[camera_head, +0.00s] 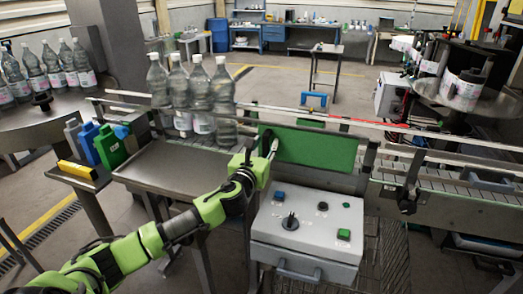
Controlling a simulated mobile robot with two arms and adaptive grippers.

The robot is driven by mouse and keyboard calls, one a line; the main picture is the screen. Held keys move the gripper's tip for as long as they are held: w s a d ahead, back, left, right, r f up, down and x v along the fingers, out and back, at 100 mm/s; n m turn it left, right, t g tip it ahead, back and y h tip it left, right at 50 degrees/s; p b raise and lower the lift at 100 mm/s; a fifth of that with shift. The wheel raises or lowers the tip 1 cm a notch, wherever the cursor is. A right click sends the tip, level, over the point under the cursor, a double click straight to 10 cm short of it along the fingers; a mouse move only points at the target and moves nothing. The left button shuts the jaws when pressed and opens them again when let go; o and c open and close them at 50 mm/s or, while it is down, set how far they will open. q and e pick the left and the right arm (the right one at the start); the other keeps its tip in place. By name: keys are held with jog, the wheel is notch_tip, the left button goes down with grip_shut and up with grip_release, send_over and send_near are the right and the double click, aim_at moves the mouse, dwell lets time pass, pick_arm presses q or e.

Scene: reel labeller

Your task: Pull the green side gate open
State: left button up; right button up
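The green side gate (315,148) is a flat green panel on the near side of the conveyor, just behind the grey control box. It stands upright in line with the conveyor's side. My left gripper (271,147) is at the gate's left edge, with its tip up against or very near it. I cannot tell if it touches the gate or holds its edge, as the fingers are small and seen from behind. My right gripper does not show.
The control box (305,222) with buttons and a dial stands below the gate. Several bottles (200,95) stand on the conveyor to the left. A label reel (462,90) is at upper right.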

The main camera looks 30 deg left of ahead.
pick_arm(q)
jog(key=v, duration=1.1)
jog(key=shift+s+f, duration=0.1)
jog(key=shift+s, duration=0.3)
